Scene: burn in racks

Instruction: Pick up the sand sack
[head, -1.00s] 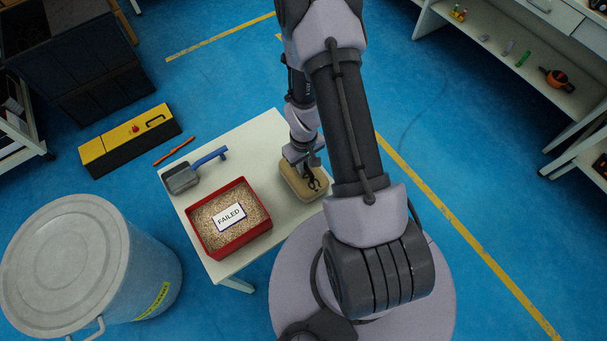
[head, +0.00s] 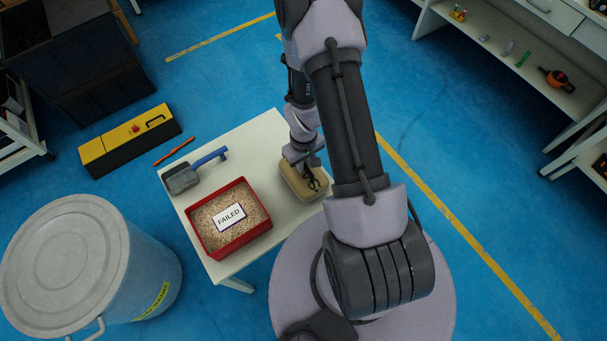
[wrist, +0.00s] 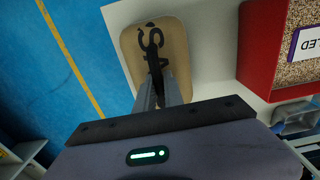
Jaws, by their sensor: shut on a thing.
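The sand sack (head: 296,184) is a tan, rounded block with a dark marking on top. It lies at the right end of the small white table in the head view. It also shows in the wrist view (wrist: 177,43), at the top middle. My gripper (head: 311,178) is over the sack, pointing down at it. In the wrist view my gripper's fingers (wrist: 155,75) are close together over the dark marking, shut on the sack. The fingers cover part of the sack's top. I cannot tell any gap between the sack and the table.
A red tray (head: 205,241) of grains with a "FAILED" card stands left of the sack on the white table (head: 250,135). A blue-handled scoop (head: 183,179) lies at the table's left. A large grey bin (head: 60,262) stands on the floor at left, near a yellow-black case (head: 130,138).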

